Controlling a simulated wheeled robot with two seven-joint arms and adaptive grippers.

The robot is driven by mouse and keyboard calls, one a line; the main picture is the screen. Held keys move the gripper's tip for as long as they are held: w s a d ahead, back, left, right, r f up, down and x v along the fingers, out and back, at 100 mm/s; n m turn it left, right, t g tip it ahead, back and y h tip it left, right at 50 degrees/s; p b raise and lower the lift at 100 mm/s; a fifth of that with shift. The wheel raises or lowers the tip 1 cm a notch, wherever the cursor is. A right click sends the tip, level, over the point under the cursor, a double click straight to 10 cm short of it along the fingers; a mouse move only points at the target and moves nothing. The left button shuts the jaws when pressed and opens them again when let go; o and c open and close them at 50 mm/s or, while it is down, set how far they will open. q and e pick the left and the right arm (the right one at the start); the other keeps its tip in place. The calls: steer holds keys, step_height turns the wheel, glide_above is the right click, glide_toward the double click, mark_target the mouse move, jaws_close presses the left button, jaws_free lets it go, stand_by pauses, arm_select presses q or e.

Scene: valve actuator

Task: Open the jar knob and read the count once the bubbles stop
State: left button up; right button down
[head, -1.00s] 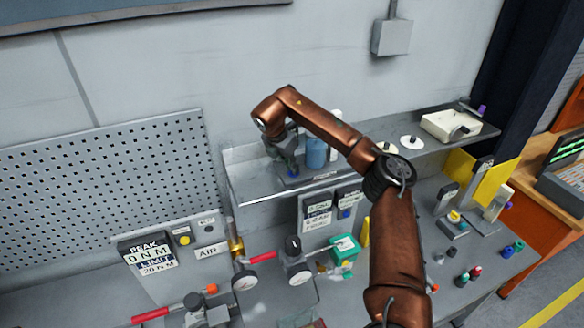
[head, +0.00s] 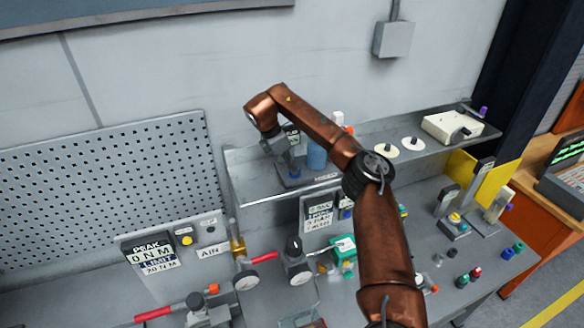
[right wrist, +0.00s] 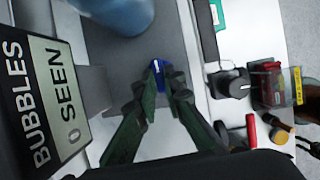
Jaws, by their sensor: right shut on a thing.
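My right gripper (head: 292,168) is at the shelf, beside the blue jar (head: 317,154). In the right wrist view its two green fingers (right wrist: 160,85) are shut on a small blue knob (right wrist: 158,66) with a white mark on top. The blue jar (right wrist: 118,12) shows at the top left of that view, and its top is cut off. A counter display (right wrist: 55,95) at the left reads "BUBBLES 0 SEEN"; in the head view it is mostly hidden by my wrist. I cannot see any bubbles. My left gripper is not in view.
The shelf (head: 262,197) runs behind the bench with white discs (head: 412,143) and a white tray (head: 450,127) at the right. Below are a torque display (head: 152,256), gauges (head: 247,281) and red-handled valves. A pegboard (head: 110,185) stands at the left.

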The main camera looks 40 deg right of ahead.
steer(key=shift+r, duration=0.1)
steer(key=c, duration=2)
jaws_free()
steer(key=v, duration=1.2)
